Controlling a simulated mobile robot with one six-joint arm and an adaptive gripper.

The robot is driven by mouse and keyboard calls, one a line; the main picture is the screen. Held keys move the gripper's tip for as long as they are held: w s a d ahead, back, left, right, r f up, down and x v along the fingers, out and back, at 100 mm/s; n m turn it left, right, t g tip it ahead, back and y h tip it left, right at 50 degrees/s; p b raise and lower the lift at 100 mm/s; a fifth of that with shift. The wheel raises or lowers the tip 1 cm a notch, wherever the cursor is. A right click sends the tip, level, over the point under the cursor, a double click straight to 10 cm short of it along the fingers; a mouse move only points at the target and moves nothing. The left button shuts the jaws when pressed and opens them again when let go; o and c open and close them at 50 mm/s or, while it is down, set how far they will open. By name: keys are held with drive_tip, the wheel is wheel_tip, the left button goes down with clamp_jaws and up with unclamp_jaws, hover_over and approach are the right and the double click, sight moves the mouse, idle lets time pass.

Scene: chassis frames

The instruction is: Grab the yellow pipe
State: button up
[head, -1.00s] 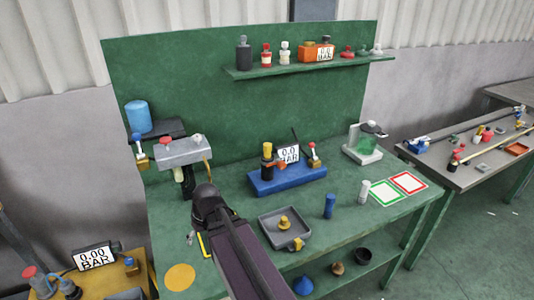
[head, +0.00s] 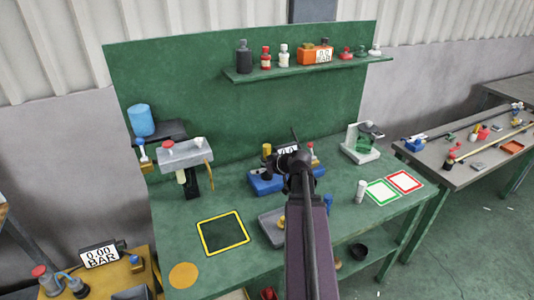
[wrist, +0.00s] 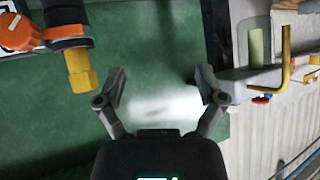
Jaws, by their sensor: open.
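My gripper (wrist: 161,82) is open and empty in the wrist view, over green surface. In the head view my gripper (head: 293,160) is in front of the blue block (head: 262,184), hiding part of it. A short yellow piece (wrist: 82,70) sits at the end of a black pipe, left of my fingers; in the head view a yellow top (head: 267,149) stands above the blue block. A bent yellow pipe (wrist: 287,65) is at the grey device, right of my fingers; it also shows in the head view (head: 209,175). A long yellow rod (head: 496,141) lies on the right-hand table.
A grey tray (head: 269,229) is partly hidden by my arm. An orange-handled valve (wrist: 25,35) adjoins the short yellow piece. The grey device (head: 187,154) stands left; bottles line the shelf (head: 300,64). A yellow-bordered dark square (head: 223,234) is bare.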

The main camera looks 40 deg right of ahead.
sight(270, 148)
drive_tip(key=s+d+r+t+h, duration=0.1)
drive_tip(key=d+r, duration=0.1)
drive_tip(key=d, duration=0.3)
drive_tip(key=s+d+r+t+h+p, duration=0.1)
drive_tip(key=s+d+r, duration=0.1)
drive_tip(key=d, duration=0.4)
drive_tip(key=shift+s+r+m+t+h, duration=0.3)
drive_tip(key=shift+r+m+t, duration=0.1)
drive_tip(key=b+x, duration=0.2)
drive_tip(key=x, duration=0.5)
drive_tip(key=shift+f+b, duration=0.15)
drive_tip(key=shift+b, duration=0.25)
drive_tip(key=shift+x, duration=0.75)
drive_tip(key=shift+w+a, duration=0.15)
drive_tip(key=shift+a+r+b+x, duration=0.1)
drive_tip(key=shift+b+x, duration=0.4)
drive_tip(key=shift+x, duration=0.75)
drive_tip(key=shift+a+r+b+x, duration=0.15)
drive_tip(key=shift+b+x, duration=0.35)
drive_tip(key=shift+x, duration=0.75)
drive_tip(key=shift+w, duration=0.1)
